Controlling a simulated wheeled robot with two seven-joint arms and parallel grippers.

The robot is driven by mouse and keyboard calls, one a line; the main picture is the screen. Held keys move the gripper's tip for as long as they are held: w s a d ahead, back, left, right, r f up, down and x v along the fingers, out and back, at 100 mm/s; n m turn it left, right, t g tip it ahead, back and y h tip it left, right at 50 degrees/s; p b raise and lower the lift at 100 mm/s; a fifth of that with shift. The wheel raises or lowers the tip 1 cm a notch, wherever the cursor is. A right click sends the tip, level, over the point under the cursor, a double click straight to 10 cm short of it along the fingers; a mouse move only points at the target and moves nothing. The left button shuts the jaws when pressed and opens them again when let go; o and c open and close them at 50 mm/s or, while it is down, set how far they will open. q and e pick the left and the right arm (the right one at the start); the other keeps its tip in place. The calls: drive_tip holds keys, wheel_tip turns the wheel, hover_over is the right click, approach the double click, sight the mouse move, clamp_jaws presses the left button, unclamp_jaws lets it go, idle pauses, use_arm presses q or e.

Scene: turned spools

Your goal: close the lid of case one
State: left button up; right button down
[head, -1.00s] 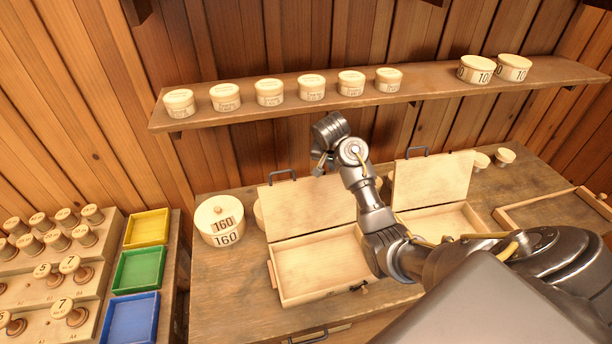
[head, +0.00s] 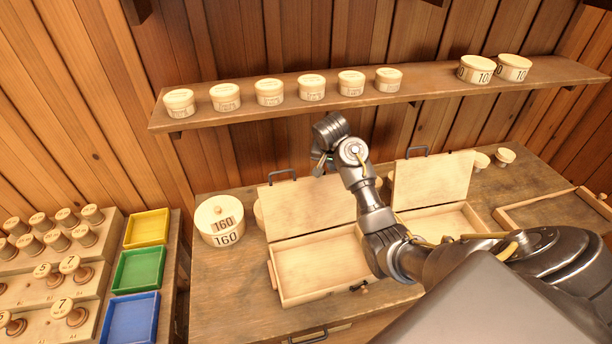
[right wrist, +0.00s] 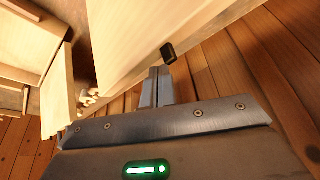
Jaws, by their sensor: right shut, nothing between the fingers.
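Two open wooden cases stand side by side on the bench, the left case (head: 322,277) and the right case (head: 440,219). I cannot read which one is case one. The left lid (head: 305,210) stands raised at the back, with a dark handle (head: 283,173) on its top edge. The right lid (head: 432,182) also stands up. My right gripper (head: 320,168) is at the top edge of the left lid, right of its handle. In the right wrist view the shut, empty fingers (right wrist: 157,86) point at a pale board with a dark handle (right wrist: 168,53); contact is unclear. My left gripper is out of view.
A round box marked 160 (head: 219,222) stands left of the left case. A shelf (head: 330,102) with several round boxes runs above the bench. Yellow (head: 147,228), green (head: 138,269) and blue (head: 132,319) trays and a spool rack (head: 40,285) are at left.

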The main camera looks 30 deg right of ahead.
drive_tip(key=shift+f, duration=0.2)
drive_tip(key=shift+f+b, duration=0.3)
drive_tip(key=shift+f, duration=1.1)
drive_tip(key=shift+s+f, duration=0.1)
drive_tip(key=shift+s+a+f, duration=0.1)
